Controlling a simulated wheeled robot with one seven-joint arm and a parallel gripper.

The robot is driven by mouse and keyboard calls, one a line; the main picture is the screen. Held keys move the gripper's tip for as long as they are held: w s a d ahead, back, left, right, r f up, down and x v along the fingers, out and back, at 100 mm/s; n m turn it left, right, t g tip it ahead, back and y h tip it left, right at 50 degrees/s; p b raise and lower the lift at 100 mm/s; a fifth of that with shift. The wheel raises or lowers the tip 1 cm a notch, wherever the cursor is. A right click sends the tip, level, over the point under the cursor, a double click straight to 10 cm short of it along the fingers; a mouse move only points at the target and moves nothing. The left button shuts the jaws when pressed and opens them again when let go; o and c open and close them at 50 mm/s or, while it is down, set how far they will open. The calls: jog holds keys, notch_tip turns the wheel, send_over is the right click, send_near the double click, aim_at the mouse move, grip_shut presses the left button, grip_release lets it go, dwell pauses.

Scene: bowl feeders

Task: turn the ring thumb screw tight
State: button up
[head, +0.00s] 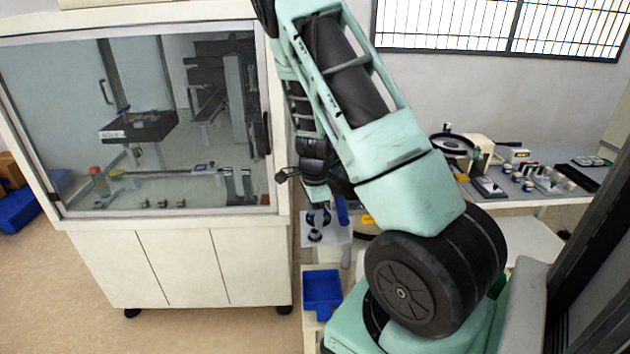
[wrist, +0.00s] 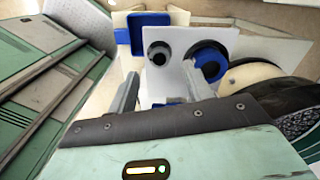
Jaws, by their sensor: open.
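A pale plate (wrist: 177,78) lies in front of my gripper in the wrist view, and it shows below my wrist in the head view (head: 335,232). In the head view my gripper (head: 318,214) hangs over the plate, small and partly unclear.
A blue bin (head: 322,288) sits below the plate; a blue tray (wrist: 150,30) shows past the plate in the wrist view. A glass-fronted cabinet (head: 150,130) stands close on the left. A bench (head: 540,190) with several small parts is at the right.

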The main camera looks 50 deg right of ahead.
notch_tip(320, 180, up, 13)
dwell(0.3)
jog(key=shift+f, duration=0.1)
dwell(0.4)
jog(key=a+r+n+y, duration=0.2)
jog(key=a+n, duration=1.2)
jog(key=a, duration=1.1)
jog(key=s+a+r+n+h, duration=0.1)
jog(key=s+a+r+n, duration=0.1)
jog(key=s+a+n, duration=1.4)
jog(key=s+n, duration=0.1)
jog(key=n, duration=0.2)
jog(key=shift+a+r, duration=0.2)
jog(key=shift+r, duration=0.15)
